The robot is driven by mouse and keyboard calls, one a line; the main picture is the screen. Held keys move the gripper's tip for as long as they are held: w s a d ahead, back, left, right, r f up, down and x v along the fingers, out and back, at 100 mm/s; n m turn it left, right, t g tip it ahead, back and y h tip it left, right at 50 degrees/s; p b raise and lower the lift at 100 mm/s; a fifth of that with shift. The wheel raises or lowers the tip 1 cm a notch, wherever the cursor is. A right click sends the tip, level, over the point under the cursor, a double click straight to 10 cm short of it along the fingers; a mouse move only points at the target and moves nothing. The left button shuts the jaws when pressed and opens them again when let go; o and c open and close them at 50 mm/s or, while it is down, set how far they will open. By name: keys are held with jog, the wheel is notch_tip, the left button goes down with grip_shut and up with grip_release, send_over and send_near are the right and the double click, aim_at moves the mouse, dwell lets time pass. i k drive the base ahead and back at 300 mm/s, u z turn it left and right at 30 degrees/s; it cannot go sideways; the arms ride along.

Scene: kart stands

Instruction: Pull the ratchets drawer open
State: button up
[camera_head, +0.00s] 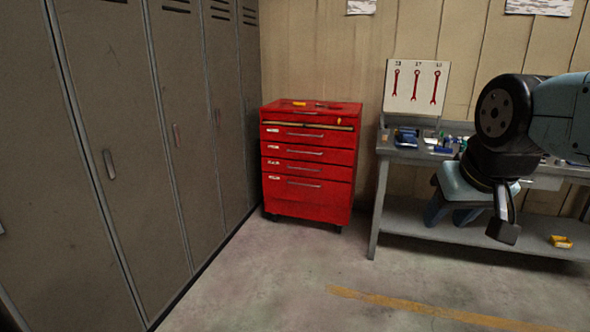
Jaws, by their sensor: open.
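A red tool cabinet (308,205) on casters stands in the corner between the lockers and the workbench. Its front has several drawers with grey bar handles, such as the upper handle (305,135) and the lowest handle (303,184). Small white labels sit at the left of the drawer fronts, too small to read, so I cannot tell which is the ratchets drawer. The drawers with handles look shut. My gripper (503,228) hangs at the right in front of the workbench, well apart from the cabinet. It is open and seems empty; its fingers overlap in this view.
Grey lockers (110,120) line the left wall. A workbench (410,155) with small items and a wrench board (415,88) stands right of the cabinet. A yellow bin (561,241) sits on its lower shelf. The floor before the cabinet is clear.

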aim_at(337, 156)
jog(key=i, duration=2.15)
jog(key=u, duration=1.05)
jog(key=i, duration=1.4)
jog(key=z, duration=0.6)
